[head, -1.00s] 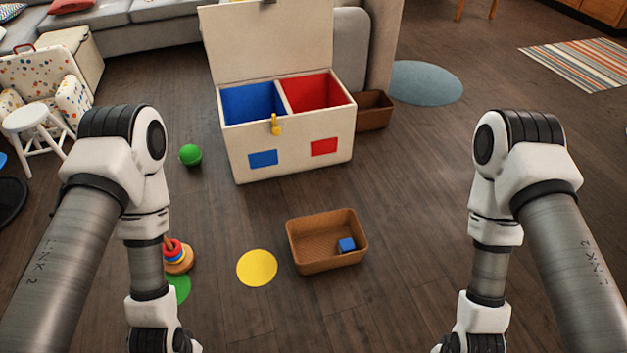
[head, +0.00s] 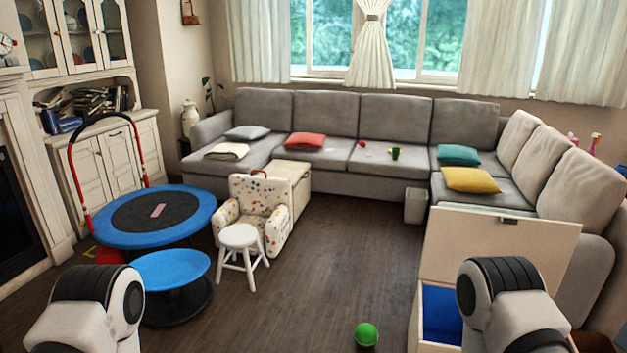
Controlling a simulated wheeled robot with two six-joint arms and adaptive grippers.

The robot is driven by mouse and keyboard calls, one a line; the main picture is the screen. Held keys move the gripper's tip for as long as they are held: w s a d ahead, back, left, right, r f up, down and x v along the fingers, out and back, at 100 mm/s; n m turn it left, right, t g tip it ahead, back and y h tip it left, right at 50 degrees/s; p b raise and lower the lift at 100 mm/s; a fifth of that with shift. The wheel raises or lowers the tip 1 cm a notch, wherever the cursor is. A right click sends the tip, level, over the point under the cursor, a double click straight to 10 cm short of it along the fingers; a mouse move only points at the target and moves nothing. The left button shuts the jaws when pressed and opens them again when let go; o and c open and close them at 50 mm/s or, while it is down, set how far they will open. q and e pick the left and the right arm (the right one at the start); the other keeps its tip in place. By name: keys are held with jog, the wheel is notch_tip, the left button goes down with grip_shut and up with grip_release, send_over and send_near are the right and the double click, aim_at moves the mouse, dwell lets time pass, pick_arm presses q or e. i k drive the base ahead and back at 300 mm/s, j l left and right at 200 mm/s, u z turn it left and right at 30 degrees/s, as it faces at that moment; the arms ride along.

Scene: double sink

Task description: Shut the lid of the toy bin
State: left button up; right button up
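The toy bin (head: 424,345) stands at the lower right of the head view, partly hidden behind my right arm. Its cream lid (head: 497,245) is open and stands upright at the back. A blue-lined compartment (head: 441,312) shows on the left side of the bin; the rest of the inside is hidden by my arm. Only the upper joints of my two arms show at the bottom left and bottom right. Both grippers are below the frame.
A green ball (head: 366,335) lies on the floor left of the bin. A white stool (head: 240,250), a spotted armchair (head: 262,205) and a blue trampoline (head: 190,205) stand further left. A grey sofa (head: 325,180) lines the back. The wooden floor between sofa and bin is clear.

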aim_at(453, 236)
jog(key=i+j+u, duration=0.3)
jog(key=u, duration=0.15)
jog(key=i+j+u, duration=0.15)
jog(key=i+u, duration=0.6)
jog(key=u, duration=0.15)
jog(key=i+z, duration=0.25)
jog(key=i, duration=0.25)
jog(key=i+j+z, duration=0.1)
jog(key=i+z, duration=0.15)
jog(key=i, duration=0.2)
jog(key=i+j+z, duration=0.25)
jog(key=i, duration=0.2)
jog(key=i+l+z, duration=0.25)
jog(key=z, duration=0.2)
jog(key=i+l+z, duration=0.2)
jog(key=i+z, duration=0.45)
jog(key=z, duration=0.25)
jog(key=i+z, duration=0.45)
jog(key=i+j+z, duration=0.15)
jog(key=z, duration=0.3)
jog(key=i+j+z, duration=0.3)
jog(key=z, duration=0.15)
